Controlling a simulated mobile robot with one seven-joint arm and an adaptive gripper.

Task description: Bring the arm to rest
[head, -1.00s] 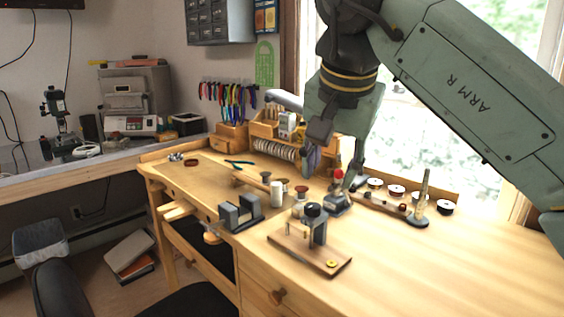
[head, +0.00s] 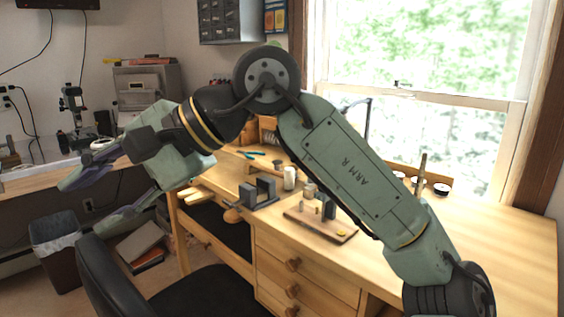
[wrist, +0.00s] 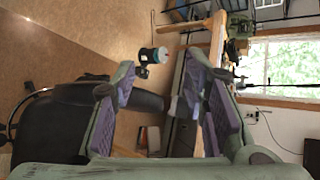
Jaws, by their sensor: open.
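My gripper (head: 97,203) is open and empty at the left of the head view. Its fingers point left and stand in the air in front of the side counter, above the black chair. My arm folds up at the elbow and spans the front of the wooden workbench (head: 480,235). The wrist view shows the two purple-padded fingers (wrist: 157,112) spread apart with nothing held between them. That view is turned on its side.
A black chair (head: 105,275) stands below my gripper, near a waste bin (head: 52,236). A dark vise-like block (head: 257,193) and a small wooden-based stand (head: 322,222) sit on the bench. The bench's right side is clear.

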